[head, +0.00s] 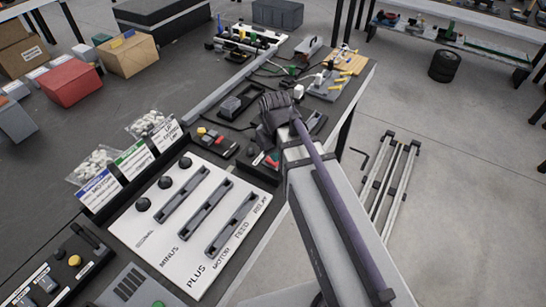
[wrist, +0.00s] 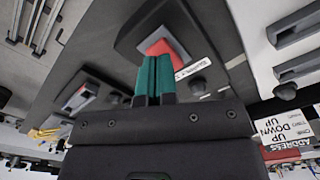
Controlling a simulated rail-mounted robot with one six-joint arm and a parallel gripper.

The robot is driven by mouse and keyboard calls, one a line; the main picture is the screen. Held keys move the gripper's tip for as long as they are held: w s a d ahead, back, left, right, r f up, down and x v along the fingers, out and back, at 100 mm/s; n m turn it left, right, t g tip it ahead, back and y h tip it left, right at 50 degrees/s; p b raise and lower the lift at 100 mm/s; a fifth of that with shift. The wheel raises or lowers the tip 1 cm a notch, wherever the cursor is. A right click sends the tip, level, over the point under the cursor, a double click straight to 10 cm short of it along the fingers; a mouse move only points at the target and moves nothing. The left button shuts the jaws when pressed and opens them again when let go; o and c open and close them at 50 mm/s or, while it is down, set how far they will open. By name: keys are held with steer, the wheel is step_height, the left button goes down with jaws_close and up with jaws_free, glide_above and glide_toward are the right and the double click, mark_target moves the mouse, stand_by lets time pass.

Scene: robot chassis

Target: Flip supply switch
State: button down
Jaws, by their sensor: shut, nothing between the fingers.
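A red rocker switch (wrist: 163,50) is set in a dark panel in the wrist view, beside a small white label whose text is too small to read. My gripper (wrist: 154,78) has two teal fingers, shut together and empty. Their tips overlap the lower part of the red switch in the picture; whether they touch it I cannot tell. In the head view, my gripper (head: 275,115) is over the dark control boxes, and its fingertips are hidden. A red switch (head: 271,161) shows on a dark box just below it.
A white panel (head: 232,188) with slots and black knobs lies at the left of my arm. A dark box with red and orange buttons (head: 217,141) sits close by. Small address cards (head: 134,158) and bags of parts stand farther left. The floor right of the table holds a rail frame (head: 390,185).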

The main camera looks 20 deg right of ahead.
step_height(320, 180, up, 6)
steer(key=p, duration=0.5)
steer(key=shift+f, duration=0.1)
steer(key=s+m, duration=0.2)
steer(key=s, duration=0.4)
steer(key=shift+m, duration=0.3)
stand_by(1.4)
